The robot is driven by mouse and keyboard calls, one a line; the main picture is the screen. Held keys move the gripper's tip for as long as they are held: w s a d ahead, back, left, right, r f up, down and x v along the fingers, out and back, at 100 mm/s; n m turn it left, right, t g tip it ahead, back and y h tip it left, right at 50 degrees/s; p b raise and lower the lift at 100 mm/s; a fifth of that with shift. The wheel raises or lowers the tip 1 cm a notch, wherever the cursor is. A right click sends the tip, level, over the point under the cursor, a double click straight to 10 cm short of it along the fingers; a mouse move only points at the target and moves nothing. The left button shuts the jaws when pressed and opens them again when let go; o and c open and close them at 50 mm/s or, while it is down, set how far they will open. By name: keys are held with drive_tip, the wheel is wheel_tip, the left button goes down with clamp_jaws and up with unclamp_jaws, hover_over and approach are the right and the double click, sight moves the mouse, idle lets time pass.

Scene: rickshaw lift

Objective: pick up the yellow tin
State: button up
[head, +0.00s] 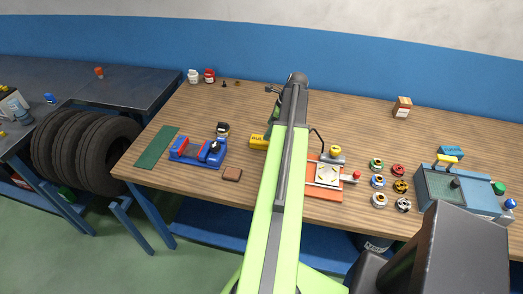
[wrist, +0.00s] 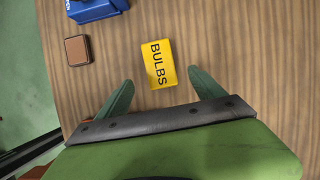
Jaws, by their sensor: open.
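The yellow tin (wrist: 158,63), marked "BULBS", lies on the wooden bench in the wrist view, just beyond my fingertips and between their lines. In the head view the yellow tin (head: 259,141) shows left of my arm, partly hidden by it. My gripper (wrist: 160,82) is open and empty, with one green finger on each side below the tin. The fingers do not appear to touch it. In the head view the gripper end is mostly hidden behind my arm.
A brown block (wrist: 77,49) and a blue vise (head: 198,150) stand left of the tin. An orange-based device (head: 325,192) and several small coloured rings stand to the right. The wooden bench (head: 330,105) is clear behind the tin. Tyres (head: 85,150) stand at the left.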

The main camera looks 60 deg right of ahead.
sight(261, 139)
drive_tip(key=b+x, duration=0.1)
drive_tip(key=x, duration=0.2)
drive_tip(key=shift+s, duration=0.15)
drive_tip(key=shift+f+b, duration=0.35)
drive_tip(key=shift+b, duration=0.1)
drive_tip(key=shift+w+r, duration=0.1)
drive_tip(key=shift+w, duration=0.2)
drive_tip(key=b+x, duration=0.4)
drive_tip(key=x, duration=0.1)
drive_tip(key=shift+w+a, duration=0.1)
drive_tip(key=shift+w, duration=0.05)
drive_tip(key=shift+b, duration=0.35)
drive_tip(key=shift+c, duration=0.2)
drive_tip(key=c, duration=1.5)
